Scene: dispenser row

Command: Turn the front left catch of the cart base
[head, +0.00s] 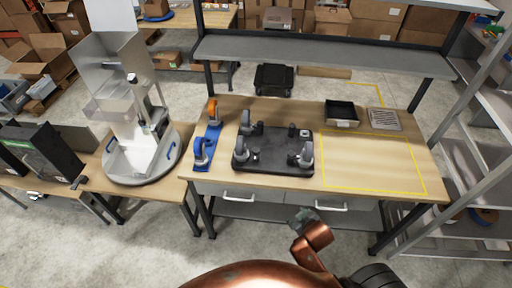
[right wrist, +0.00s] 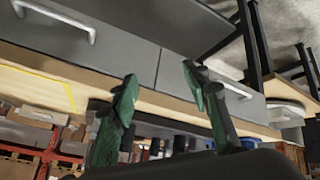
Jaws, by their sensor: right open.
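The dark cart base (head: 272,151) lies on the wooden workbench (head: 350,128), its grey casters pointing up at the corners. My left gripper is not in view.
Two drawers with white handles (head: 318,207) sit under the bench top. A black tray (head: 341,113) stands back right. The yellow-outlined area (head: 372,163) is clear.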

